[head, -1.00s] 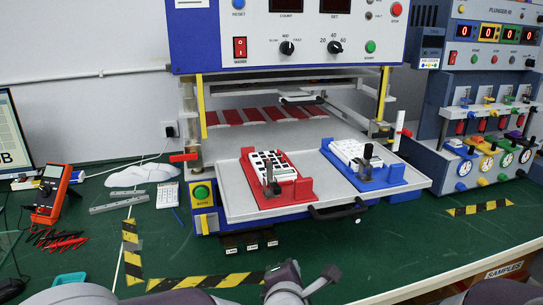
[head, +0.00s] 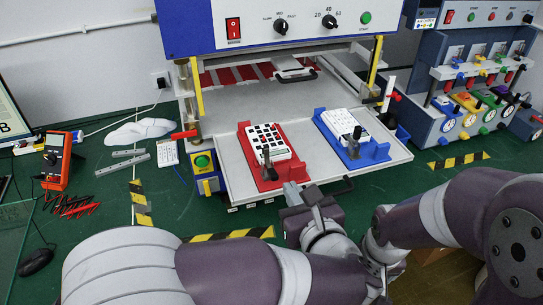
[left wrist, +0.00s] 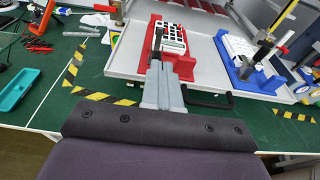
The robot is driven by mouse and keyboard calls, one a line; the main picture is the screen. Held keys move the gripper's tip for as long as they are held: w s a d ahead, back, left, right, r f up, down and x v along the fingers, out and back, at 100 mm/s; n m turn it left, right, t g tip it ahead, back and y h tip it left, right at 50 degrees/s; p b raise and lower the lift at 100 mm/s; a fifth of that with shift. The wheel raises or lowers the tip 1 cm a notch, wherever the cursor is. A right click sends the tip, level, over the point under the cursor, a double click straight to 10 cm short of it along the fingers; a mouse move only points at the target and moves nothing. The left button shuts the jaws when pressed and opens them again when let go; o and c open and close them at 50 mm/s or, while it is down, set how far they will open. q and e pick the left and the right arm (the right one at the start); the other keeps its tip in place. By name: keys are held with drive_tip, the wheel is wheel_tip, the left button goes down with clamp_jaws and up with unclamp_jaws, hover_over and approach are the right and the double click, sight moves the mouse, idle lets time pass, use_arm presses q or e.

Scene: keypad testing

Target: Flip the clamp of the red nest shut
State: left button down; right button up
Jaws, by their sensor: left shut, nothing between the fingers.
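The red nest (head: 270,180) sits on the left of the pulled-out tray (head: 225,160) and holds a white keypad with dark keys (head: 266,140). Its clamp (head: 266,157) is at the nest's front end, its dark lever appearing to stand up. The clamp (left wrist: 157,40) and the red nest (left wrist: 184,68) also show in the left wrist view. My left gripper (head: 291,188) is shut and empty, just in front of the nest's front end; its fingers (left wrist: 158,68) point at the clamp from below in the left wrist view. I cannot make out my right gripper.
A blue nest (head: 350,155) with a white keypad and its own clamp (head: 357,133) stands to the right on the tray. The tray handle (head: 340,188) is close by my left gripper. The press (head: 290,25) rises behind. My right arm crosses the front right.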

sight(267, 153)
use_arm(q)
drive_tip(key=p+x, duration=0.3)
drive_tip(key=x, duration=0.9)
drive_tip(key=shift+w+a+p, duration=0.1)
drive_tip(key=shift+w+p, duration=0.1)
drive_tip(key=shift+p, duration=0.2)
drive_tip(key=shift+w+a+f, duration=0.1)
drive_tip(key=shift+w, duration=0.25)
